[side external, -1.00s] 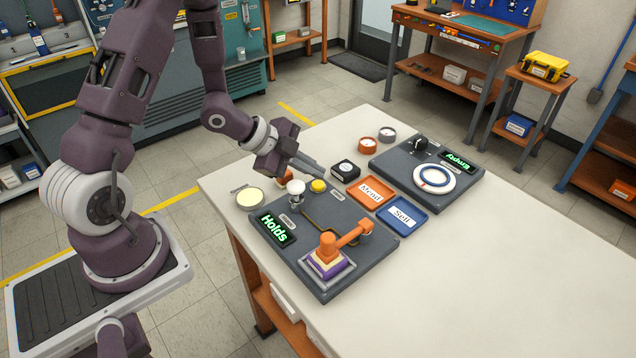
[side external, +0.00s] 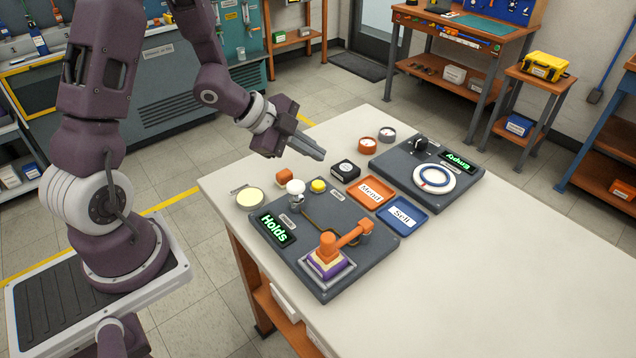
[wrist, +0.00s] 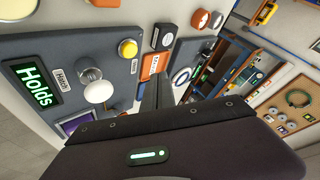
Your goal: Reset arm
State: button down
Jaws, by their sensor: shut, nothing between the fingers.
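My gripper (side external: 318,153) is shut and empty, held in the air above the back-left part of the white table. In the wrist view its fingers (wrist: 157,90) are together. Below and left of it is the near grey testbench board (side external: 345,279), with a lit green "Holds" display (side external: 274,230), a white knob (side external: 296,187), a yellow button (side external: 318,186) and an orange clamp-like part (side external: 343,242) on a purple block. The "Holds" display also shows in the wrist view (wrist: 34,85). My gripper touches none of these.
An orange "Mend" tray (side external: 356,198) and a blue "Sell" tray (side external: 420,223) lie between the two boards. The far board (side external: 397,158) has an "Empty" display (side external: 457,161) and a white ring dial (side external: 434,180). The table's right front (side external: 500,270) is clear.

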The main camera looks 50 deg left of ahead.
jog(key=s+a+r+n+y, duration=0.1)
jog(key=s+r+n+y, duration=0.25)
jog(key=r, duration=0.35)
jog(key=s+a+r+n+y, duration=0.2)
jog(key=r+n+y, duration=0.15)
jog(key=r, duration=0.25)
jog(key=s+d+r+n+g+h, duration=0.1)
jog(key=s+d+r+n, duration=0.1)
jog(key=s+d, duration=0.3)
jog(key=s+d+r+n+g+h, duration=0.1)
jog(key=s+d+n, duration=0.3)
jog(key=s, duration=0.9)
jog(key=shift+d+r+n+g+h, duration=0.4)
jog(key=shift+d+h, duration=0.1)
jog(key=shift+h, duration=0.1)
